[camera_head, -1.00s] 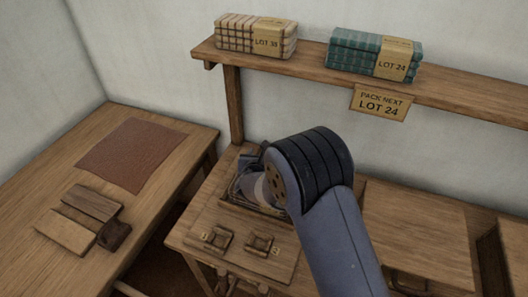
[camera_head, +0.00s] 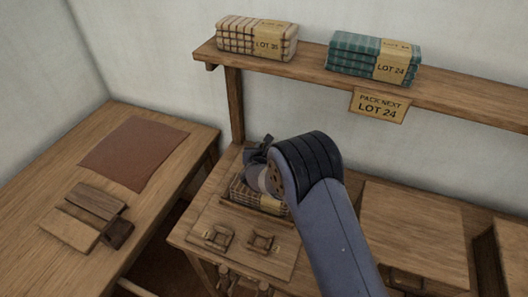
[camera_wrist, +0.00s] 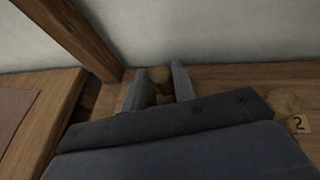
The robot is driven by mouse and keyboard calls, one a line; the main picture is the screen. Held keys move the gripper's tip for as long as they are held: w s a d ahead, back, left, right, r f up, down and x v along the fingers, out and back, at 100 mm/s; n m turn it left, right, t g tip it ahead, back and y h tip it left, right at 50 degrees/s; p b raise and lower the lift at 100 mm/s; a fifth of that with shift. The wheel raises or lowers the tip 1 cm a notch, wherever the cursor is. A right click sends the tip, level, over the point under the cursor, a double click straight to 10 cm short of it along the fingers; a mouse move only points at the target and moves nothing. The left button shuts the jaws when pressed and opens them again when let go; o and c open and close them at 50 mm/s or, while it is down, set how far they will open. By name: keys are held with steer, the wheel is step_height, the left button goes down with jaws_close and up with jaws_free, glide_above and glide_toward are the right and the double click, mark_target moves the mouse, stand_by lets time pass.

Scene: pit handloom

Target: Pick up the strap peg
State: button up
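My gripper (camera_head: 262,147) is above the back part of the small wooden bench in the head view, tilted, with its fingers partly hidden by my own wrist. In the wrist view its two fingers (camera_wrist: 160,82) stand apart. A small tan-brown thing (camera_wrist: 161,75) shows in the gap between them; I cannot tell whether it is the strap peg or whether the fingers touch it. No strap peg can be made out for certain in the head view. Two square wooden fittings (camera_head: 218,237) (camera_head: 261,241) sit on the bench's front panel.
A striped bundle (camera_head: 252,194) lies in a tray just below my gripper. A shelf (camera_head: 310,68) above holds a cream bundle (camera_head: 256,38) and a teal bundle (camera_head: 372,57). A left table (camera_head: 55,185) bears a brown mat (camera_head: 133,150) and wooden blocks (camera_head: 92,205).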

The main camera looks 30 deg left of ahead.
steer(key=c, duration=0.5)
steer(key=shift+c, duration=0.2)
